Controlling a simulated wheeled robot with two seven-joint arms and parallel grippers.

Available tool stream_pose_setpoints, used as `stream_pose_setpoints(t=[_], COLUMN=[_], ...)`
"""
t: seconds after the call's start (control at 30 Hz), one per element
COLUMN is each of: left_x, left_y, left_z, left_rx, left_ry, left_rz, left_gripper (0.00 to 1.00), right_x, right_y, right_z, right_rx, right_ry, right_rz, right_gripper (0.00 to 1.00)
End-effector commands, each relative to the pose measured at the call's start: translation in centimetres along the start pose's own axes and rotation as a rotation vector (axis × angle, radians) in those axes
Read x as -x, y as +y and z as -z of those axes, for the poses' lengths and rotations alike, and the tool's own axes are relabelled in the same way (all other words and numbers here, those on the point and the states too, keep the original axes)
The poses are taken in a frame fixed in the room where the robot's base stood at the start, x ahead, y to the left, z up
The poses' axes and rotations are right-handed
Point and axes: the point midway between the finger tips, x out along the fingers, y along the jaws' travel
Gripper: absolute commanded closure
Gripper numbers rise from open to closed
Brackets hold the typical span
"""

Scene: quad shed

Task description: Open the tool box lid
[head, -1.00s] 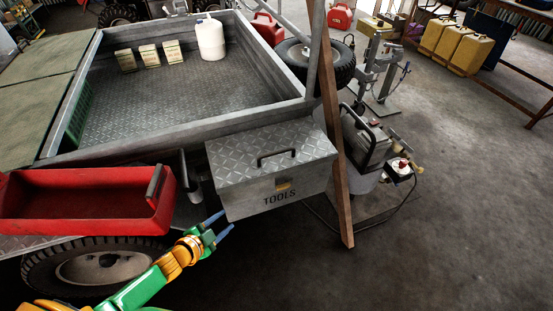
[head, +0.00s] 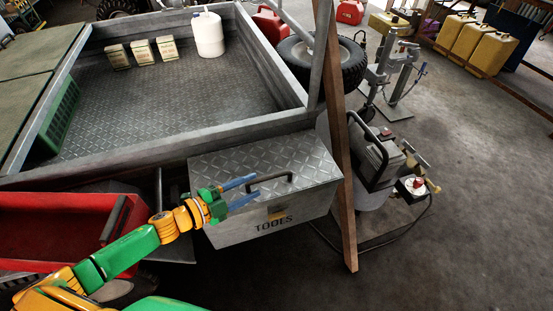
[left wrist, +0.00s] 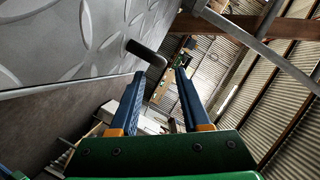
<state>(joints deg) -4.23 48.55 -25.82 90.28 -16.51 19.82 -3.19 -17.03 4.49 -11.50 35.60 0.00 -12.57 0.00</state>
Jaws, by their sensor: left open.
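The grey metal tool box (head: 265,225) marked TOOLS stands at the trailer's near corner. Its diamond-plate lid (head: 315,160) is shut and has a dark handle (head: 283,177) on top. My left gripper (head: 250,187) is open, its blue fingers pointing right at the left end of the handle. In the left wrist view, the fingers (left wrist: 156,95) are apart, with the end of the handle (left wrist: 147,53) beyond them and the lid (left wrist: 70,40) at upper left. I cannot tell whether a finger touches the handle or lid. My right gripper is not in view.
A red tray (head: 50,222) lies left of the tool box, partly behind my left arm. A wooden post (head: 340,150) rises close to the box's right side. The trailer bed (head: 170,95) lies behind it. Open floor (head: 460,190) is at the right.

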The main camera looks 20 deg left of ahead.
Motion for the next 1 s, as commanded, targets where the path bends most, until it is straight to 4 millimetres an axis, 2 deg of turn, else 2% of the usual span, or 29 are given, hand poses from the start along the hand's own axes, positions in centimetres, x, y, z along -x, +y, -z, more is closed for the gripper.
stream_pose_setpoints(t=[0.13, 0.4, 0.53, 0.73, 0.77, 0.9, 0.93, 1.0], left_x=[-1.1, -6.2, -7.1, -7.1, -7.1, -7.1, -7.1, -7.1], left_y=[0.0, 0.1, 0.0, 0.0, 0.0, 0.0, 0.0, 0.0], left_z=[0.0, -0.1, 0.0, 0.0, 0.0, 0.0, 0.0, 0.0], left_rx=[0.001, 0.002, 0.001, 0.001, 0.001, 0.001, 0.001, 0.001], left_ry=[0.001, 0.0, 0.0, -0.001, -0.001, -0.001, -0.001, -0.001], left_rz=[0.004, 0.003, 0.001, 0.0, 0.0, 0.0, 0.0, 0.0], left_gripper=[0.53, 0.53, 0.53, 0.53, 0.58, 0.96, 1.0, 1.0], right_x=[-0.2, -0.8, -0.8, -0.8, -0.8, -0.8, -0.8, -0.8], right_y=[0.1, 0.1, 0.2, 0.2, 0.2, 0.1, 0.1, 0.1], right_z=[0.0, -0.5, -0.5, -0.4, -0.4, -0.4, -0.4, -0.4], right_rx=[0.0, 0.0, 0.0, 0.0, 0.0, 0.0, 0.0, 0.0], right_ry=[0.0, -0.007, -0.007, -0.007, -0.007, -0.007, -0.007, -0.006], right_rz=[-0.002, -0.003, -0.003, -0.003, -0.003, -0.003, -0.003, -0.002], right_gripper=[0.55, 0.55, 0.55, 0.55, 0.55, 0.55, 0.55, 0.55])
